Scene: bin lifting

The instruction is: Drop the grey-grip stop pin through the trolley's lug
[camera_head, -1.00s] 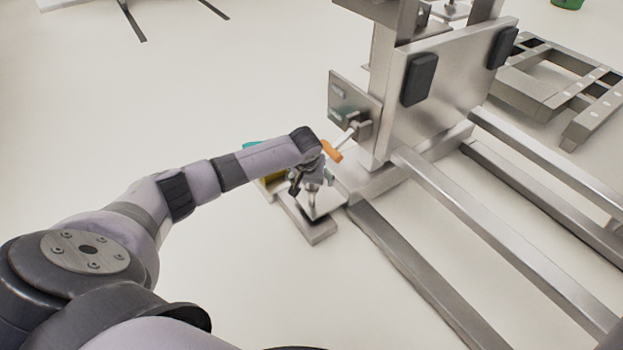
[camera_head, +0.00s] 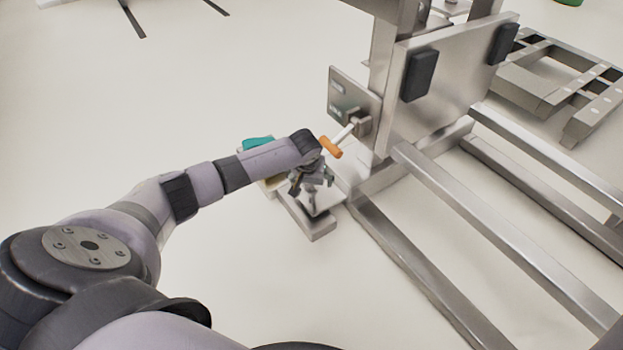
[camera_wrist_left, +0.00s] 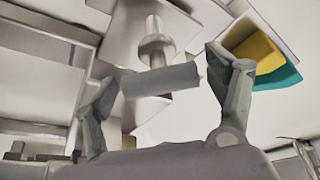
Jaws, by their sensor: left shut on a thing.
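My left gripper (camera_head: 313,190) is at the trolley's near left corner, above low metal parts. In the left wrist view its two fingers (camera_wrist_left: 160,78) are closed on the ends of a grey cylindrical grip, the stop pin's grip (camera_wrist_left: 158,81). A bright metal shaft with a collar (camera_wrist_left: 156,45) shows just behind the grip. I cannot tell whether it is in a hole. The trolley (camera_head: 440,95) is a steel frame with an upright plate and long rails. I cannot make out its lug clearly; the gripper covers that spot. My right gripper is not in view.
An orange-handled lever (camera_head: 330,147) sticks out from the trolley close above my left gripper. A slotted metal frame (camera_head: 560,85) lies at right. The floor at left is clear.

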